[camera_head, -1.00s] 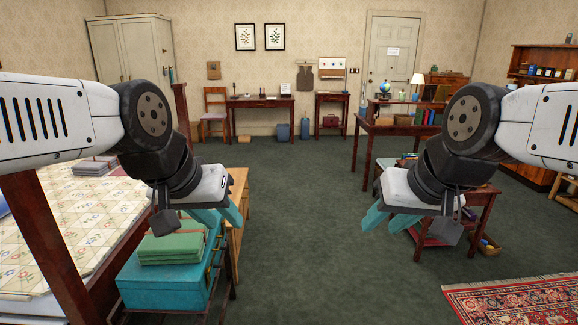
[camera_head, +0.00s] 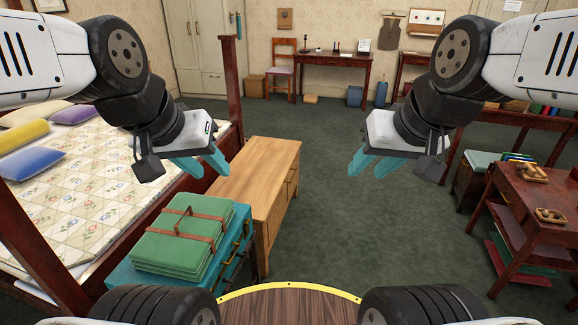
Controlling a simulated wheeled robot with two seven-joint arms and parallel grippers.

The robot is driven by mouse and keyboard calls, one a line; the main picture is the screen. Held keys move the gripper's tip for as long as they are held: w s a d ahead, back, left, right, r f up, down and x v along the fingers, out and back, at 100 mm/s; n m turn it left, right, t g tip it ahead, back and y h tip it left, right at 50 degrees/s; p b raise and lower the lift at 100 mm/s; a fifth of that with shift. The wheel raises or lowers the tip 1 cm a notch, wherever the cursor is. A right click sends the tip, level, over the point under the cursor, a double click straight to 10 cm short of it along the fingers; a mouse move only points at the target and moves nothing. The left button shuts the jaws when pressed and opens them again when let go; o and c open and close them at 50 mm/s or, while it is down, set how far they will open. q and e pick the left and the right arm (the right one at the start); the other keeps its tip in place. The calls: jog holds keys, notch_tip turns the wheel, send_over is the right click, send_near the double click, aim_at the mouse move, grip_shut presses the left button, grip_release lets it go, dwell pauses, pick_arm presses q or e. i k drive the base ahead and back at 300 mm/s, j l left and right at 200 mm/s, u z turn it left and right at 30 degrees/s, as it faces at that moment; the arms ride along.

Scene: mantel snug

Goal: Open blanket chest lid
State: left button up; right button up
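A light wooden chest (camera_head: 262,160) with a flat, closed top stands beside the bed, left of centre. Handles show on its right side. In front of it is a teal trunk (camera_head: 150,276) with green folded cloths (camera_head: 185,237), strapped in brown, on top. I cannot tell for certain which is the blanket chest; the wooden one looks likelier. My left gripper (camera_head: 211,177) is open and empty, in front of the wooden chest's left end in the picture. My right gripper (camera_head: 364,176) is open and empty, right of the chest over bare floor. Neither appears to touch anything.
The bed (camera_head: 85,205) with its dark posts fills the left. A dark wooden stand (camera_head: 540,195) with small trays is at the right. Green carpet (camera_head: 335,225) is free between them. A desk (camera_head: 335,70) and chair stand at the back wall.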

aim_at(259, 172)
jog(key=i+l+u, duration=0.1)
jog(key=u, duration=0.45)
jog(key=i+l+u, duration=0.2)
jog(key=l, duration=0.15)
jog(key=i+l+u, duration=0.2)
jog(key=l, duration=0.15)
jog(key=i+l+u, duration=0.2)
jog(key=l, duration=0.2)
jog(key=i+l, duration=0.1)
jog(key=l, duration=0.3)
jog(key=i+l, duration=0.15)
jog(key=l, duration=0.2)
jog(key=i+l+u, duration=0.1)
jog(key=l, duration=0.3)
jog(key=i+l, duration=0.15)
jog(key=l, duration=0.25)
jog(key=i+l, duration=0.1)
jog(key=l, duration=0.3)
jog(key=i+l, duration=0.1)
jog(key=l, duration=0.25)
jog(key=u, duration=0.05)
